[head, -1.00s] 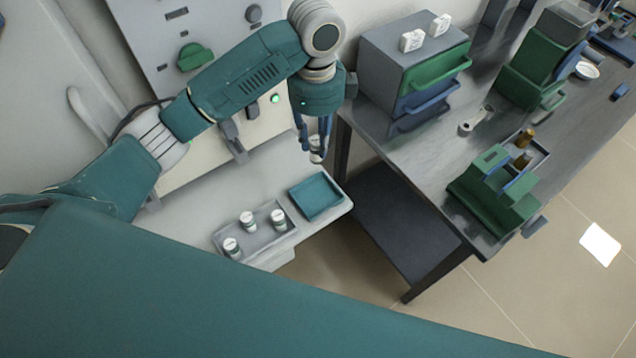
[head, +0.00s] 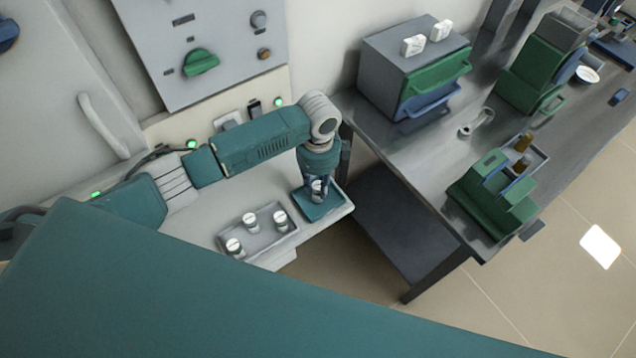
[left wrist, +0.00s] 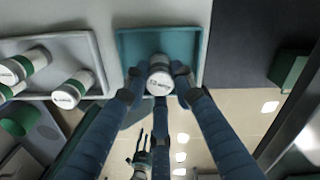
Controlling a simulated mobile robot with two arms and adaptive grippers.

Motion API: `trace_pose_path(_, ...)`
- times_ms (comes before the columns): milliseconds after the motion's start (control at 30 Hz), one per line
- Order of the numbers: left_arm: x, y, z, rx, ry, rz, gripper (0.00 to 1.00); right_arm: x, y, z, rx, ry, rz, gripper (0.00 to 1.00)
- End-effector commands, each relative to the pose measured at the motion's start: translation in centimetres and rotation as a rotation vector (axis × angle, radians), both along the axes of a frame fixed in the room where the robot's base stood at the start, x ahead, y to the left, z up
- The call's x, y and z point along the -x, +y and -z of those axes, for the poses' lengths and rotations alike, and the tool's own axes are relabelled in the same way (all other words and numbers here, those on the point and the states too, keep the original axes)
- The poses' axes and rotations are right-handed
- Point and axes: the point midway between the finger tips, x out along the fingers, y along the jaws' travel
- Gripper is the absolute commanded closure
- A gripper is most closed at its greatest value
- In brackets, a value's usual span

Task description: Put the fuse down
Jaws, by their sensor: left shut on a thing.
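My left gripper (head: 318,191) is low over the teal tray (head: 325,208) on the pale shelf. It is shut on the fuse (head: 316,185), a small white cylinder. In the left wrist view the fuse (left wrist: 160,75) sits between the fingers, its labelled white end showing, with the teal tray (left wrist: 127,48) behind it. I cannot tell whether the fuse touches the tray.
A grey tray (head: 262,243) with several white and green fuses stands left of the teal tray. A panel with a green knob (head: 201,62) is behind. A metal bench (head: 425,150) with drawers and a green machine is to the right.

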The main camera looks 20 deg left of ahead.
Motion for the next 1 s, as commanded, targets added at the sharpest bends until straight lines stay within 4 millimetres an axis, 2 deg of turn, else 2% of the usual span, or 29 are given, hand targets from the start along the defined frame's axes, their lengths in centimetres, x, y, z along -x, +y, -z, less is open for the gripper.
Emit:
trace_pose_path(333, 0.0, 0.0, 0.3, 0.000, 0.000, 0.000, 1.00, 1.3, -0.4, 0.2, 0.006, 0.018, -0.002, 0.61)
trace_pose_path(367, 0.0, 0.0, 0.4, 0.000, 0.000, 0.000, 0.73, 1.3, -0.5, 0.2, 0.006, 0.018, -0.002, 0.61)
trace_pose_path(433, 0.0, 0.0, 0.3, 0.000, 0.000, 0.000, 0.59, 1.2, -0.6, 0.1, 0.007, 0.018, -0.001, 0.61)
trace_pose_path(467, 0.0, 0.0, 0.3, 0.000, 0.000, 0.000, 0.56, 1.2, -0.6, 0.2, 0.007, 0.018, -0.001, 0.61)
trace_pose_path(767, 0.0, 0.0, 0.1, 0.000, -0.001, 0.000, 0.56, 1.0, -0.6, 0.1, 0.007, 0.015, -0.001, 0.61)
trace_pose_path(867, -0.1, 0.0, -0.6, 0.000, -0.002, 0.000, 0.56, 1.0, -0.6, 0.1, 0.007, 0.014, -0.002, 0.61)
trace_pose_path(1000, -0.2, -0.1, -3.0, 0.001, -0.005, 0.002, 0.56, 0.9, -0.6, 0.3, 0.007, 0.013, -0.002, 0.61)
